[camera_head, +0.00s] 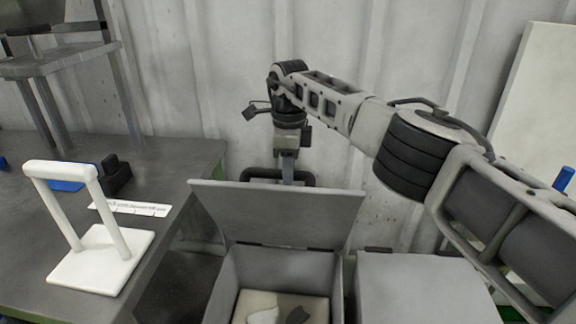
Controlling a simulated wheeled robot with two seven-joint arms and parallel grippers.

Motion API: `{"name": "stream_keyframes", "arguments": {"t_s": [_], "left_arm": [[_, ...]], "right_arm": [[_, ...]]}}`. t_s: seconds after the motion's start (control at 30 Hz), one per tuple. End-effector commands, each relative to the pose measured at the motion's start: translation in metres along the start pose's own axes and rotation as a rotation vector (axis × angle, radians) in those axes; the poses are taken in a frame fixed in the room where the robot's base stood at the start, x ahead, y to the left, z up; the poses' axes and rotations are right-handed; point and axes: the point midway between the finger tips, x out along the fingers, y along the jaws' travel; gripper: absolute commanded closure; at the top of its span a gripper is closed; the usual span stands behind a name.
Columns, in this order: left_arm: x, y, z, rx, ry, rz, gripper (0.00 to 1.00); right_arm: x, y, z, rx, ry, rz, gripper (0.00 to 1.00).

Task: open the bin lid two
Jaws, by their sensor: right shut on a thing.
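A grey bin (225,290) at the bottom centre has its lid (280,212) raised, standing steeply up from the hinge at the bin's far edge. A dark bar handle (262,173) shows just above the lid's upper edge. My right gripper (287,176) reaches down behind the lid and is shut on this handle; its fingertips are partly hidden by the lid. A light piece and a dark piece lie inside the bin. No number shows on the lid. My left gripper is out of view.
A second bin with a flat grey lid (425,290) stands to the right, its lid shut. A dark table (180,165) on the left carries a white stand (100,262), a blue item (66,185) and a black item (116,176). A corrugated wall (220,60) closes off the back.

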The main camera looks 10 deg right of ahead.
Motion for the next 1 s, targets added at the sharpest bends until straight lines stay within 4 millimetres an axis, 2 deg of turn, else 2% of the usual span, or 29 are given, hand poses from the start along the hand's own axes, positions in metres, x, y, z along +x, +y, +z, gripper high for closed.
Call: {"name": "stream_keyframes", "arguments": {"t_s": [0.3, 0.33, 0.4, 0.67, 0.77, 0.93, 1.0], "left_arm": [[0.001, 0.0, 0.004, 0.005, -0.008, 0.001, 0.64], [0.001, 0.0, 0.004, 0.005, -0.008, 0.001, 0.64], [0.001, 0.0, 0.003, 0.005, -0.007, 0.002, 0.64], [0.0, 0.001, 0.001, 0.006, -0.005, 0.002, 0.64], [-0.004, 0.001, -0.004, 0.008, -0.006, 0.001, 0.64], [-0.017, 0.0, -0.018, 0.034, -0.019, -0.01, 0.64], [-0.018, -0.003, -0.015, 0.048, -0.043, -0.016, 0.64]], "right_arm": [[0.003, -0.001, 0.0, -0.003, -0.002, -0.004, 1.0], [0.003, -0.001, 0.0, -0.002, -0.003, -0.004, 0.7], [0.003, -0.001, 0.0, -0.002, -0.003, -0.004, 0.57], [0.0, -0.001, 0.0, 0.0, -0.002, -0.003, 0.57], [-0.007, -0.001, -0.001, 0.001, -0.002, -0.004, 0.57], [-0.038, -0.001, -0.006, 0.008, -0.002, -0.004, 0.57], [-0.056, -0.001, -0.008, 0.011, -0.002, -0.005, 0.57]]}}
